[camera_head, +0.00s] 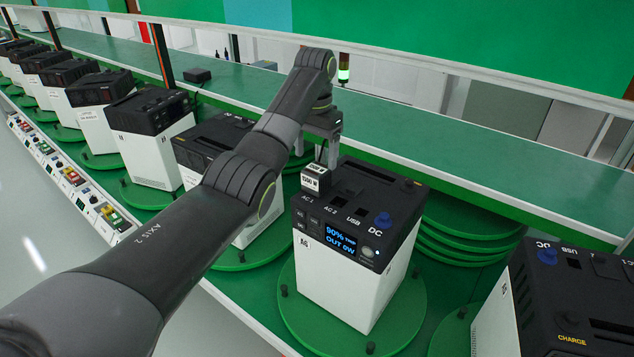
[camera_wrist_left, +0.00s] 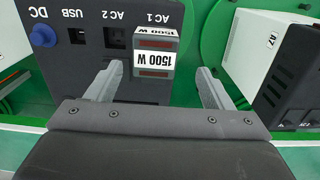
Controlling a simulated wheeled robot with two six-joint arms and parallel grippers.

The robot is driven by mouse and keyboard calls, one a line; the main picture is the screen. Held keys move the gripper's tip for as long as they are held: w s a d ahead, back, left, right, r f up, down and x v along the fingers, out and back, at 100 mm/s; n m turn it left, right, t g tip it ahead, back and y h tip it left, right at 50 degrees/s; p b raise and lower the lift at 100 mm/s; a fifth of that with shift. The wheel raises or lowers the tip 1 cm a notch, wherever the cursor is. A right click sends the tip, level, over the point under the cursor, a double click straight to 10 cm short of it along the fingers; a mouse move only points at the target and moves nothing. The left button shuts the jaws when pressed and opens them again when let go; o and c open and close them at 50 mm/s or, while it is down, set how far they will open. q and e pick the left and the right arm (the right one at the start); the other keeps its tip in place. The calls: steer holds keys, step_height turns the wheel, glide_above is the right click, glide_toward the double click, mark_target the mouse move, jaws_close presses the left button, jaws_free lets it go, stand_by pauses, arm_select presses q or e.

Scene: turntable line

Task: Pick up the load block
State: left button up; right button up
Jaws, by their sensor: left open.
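The load block (camera_head: 317,180) is a small dark block with white "1500 W" labels. It stands upright at the AC 1 place on top of a black-and-white power unit (camera_head: 345,285), whose screen reads 90% and OUT 0W. In the left wrist view the load block (camera_wrist_left: 155,52) lies between and just beyond the fingertips, with a gap on each side. My left gripper (camera_head: 323,152) is open and empty, just behind and above the block in the head view; its fingers (camera_wrist_left: 160,72) show apart in the wrist view. My right gripper is not seen.
The unit stands on a green turntable (camera_head: 412,312). Another unit (camera_head: 570,310) is close at the right, and several stand in a row at the left. A green shelf (camera_head: 480,155) runs behind. A blue DC knob (camera_head: 382,220) rises near the block.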

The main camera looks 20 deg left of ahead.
mark_target(317, 168)
arm_select(q)
steer(key=shift+w+f, duration=0.1)
steer(key=shift+f, duration=0.85)
steer(key=f, duration=0.1)
steer(key=s+f, duration=0.1)
steer(key=f, duration=0.1)
steer(key=shift+s+d+f, duration=0.15)
steer(key=shift+d, duration=0.1)
steer(key=shift+f, duration=0.3)
steer(key=shift+w+f, duration=0.3)
steer(key=shift+a, duration=0.1)
steer(key=shift+c, duration=0.8)
steer(key=c, duration=1.2)
steer(key=shift+c, duration=0.4)
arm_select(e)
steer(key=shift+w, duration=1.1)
